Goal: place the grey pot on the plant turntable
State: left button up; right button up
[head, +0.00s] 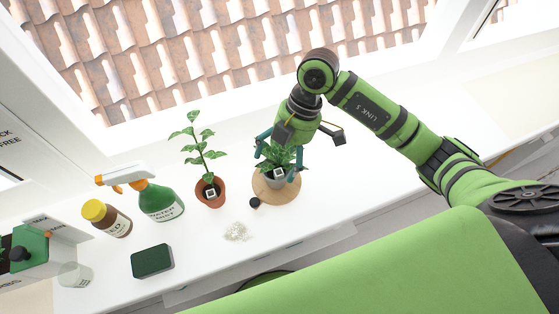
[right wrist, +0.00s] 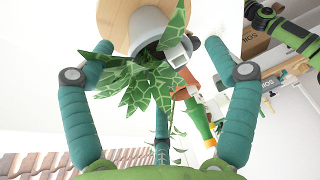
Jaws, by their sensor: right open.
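The grey pot (head: 271,182) holds a leafy green plant and carries a small black-and-white marker. It stands on the plant turntable (head: 288,194), a round wooden disc on the white desk. My right gripper (head: 277,164) is open above the pot, its teal fingers spread around the leaves. In the right wrist view the grey pot (right wrist: 147,27) sits against the wooden turntable (right wrist: 112,17), between the spread fingers, with clear gaps beside it. Leaves hide part of the pot.
Left of the turntable stand a terracotta pot (head: 210,191) with a tall plant, a green spray bottle (head: 161,202) and a brown bottle (head: 107,219). A small black knob (head: 255,202), white granules (head: 236,232) and a dark green block (head: 152,261) lie nearer the front edge.

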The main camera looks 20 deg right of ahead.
jog(key=b+v, duration=0.1)
jog(key=v, duration=0.9)
jog(key=shift+b, duration=0.35)
jog(key=shift+r, duration=0.1)
